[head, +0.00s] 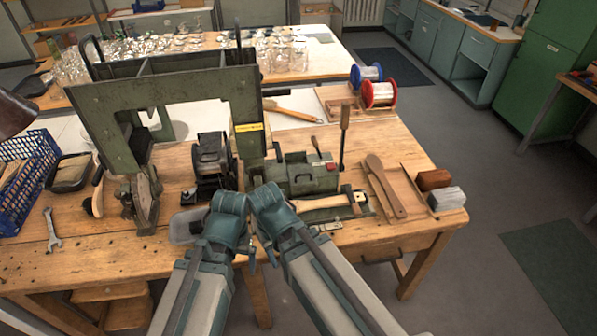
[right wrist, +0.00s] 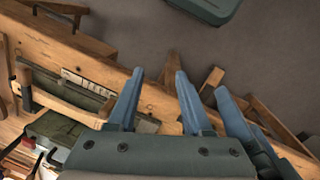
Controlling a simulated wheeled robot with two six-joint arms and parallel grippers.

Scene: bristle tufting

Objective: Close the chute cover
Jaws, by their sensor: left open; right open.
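A green bristle tufting machine (head: 100,105) stands on the wooden workbench, with a tall open frame and a yellow label on its right post (head: 248,127). I cannot tell for certain which part is the chute cover. A pale translucent tray (head: 184,228) sits at the bench's front, beside my left wrist. My left gripper (head: 229,201) is open, in front of the machine; its fingertips are hard to make out. My right gripper (head: 265,198) is close beside it. In the right wrist view the right gripper (right wrist: 159,73) is open and empty, above the bench's front edge.
Red and blue spools (head: 378,95) stand behind. A blue crate (head: 25,170) and a wrench (head: 52,230) are at left.

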